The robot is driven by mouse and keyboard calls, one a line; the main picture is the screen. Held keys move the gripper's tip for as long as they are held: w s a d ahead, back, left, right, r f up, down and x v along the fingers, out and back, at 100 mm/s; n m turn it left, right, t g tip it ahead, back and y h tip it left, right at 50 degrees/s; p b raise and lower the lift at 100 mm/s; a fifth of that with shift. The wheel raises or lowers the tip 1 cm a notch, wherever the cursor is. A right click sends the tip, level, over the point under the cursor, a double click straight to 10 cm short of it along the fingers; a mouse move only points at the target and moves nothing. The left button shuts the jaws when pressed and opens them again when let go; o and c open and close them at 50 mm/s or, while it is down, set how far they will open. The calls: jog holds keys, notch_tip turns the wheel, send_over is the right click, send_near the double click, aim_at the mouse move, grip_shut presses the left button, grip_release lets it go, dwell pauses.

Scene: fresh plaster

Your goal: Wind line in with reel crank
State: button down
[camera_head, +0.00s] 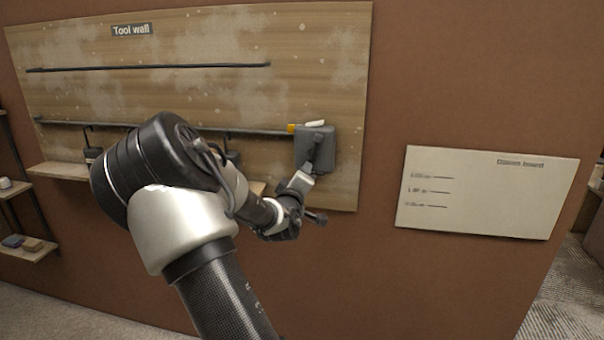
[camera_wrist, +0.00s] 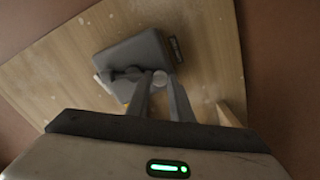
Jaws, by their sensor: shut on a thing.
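The reel is a grey box-shaped housing (camera_head: 316,143) on the right part of the tool wall board, with an orange piece (camera_head: 291,129) at its left and a pale piece on top. In the wrist view the grey housing (camera_wrist: 142,52) lies just beyond my fingers. A dark crank arm (camera_wrist: 122,74) crosses its near side, and a pale round knob (camera_wrist: 160,78) sits between my fingertips. My gripper (camera_head: 309,174) is just below the housing in the head view; in the wrist view my gripper (camera_wrist: 160,85) is shut on the knob. In the head view the crank is mostly hidden.
The wooden tool wall board (camera_head: 220,95) carries a long dark upper rail (camera_head: 150,68) and a lower rail. A narrow ledge (camera_head: 60,170) runs below, partly behind my arm. A pale board (camera_head: 485,190) hangs at the right. Small shelves (camera_head: 25,245) stand far left.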

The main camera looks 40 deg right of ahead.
dwell(0.4)
jog(key=c, duration=1.6)
grip_release()
jog(key=shift+o, duration=0.2)
jog(key=p+v, duration=0.2)
jog(key=v, duration=1.5)
jog(key=shift+s, duration=0.25)
jog(key=shift+a, duration=0.1)
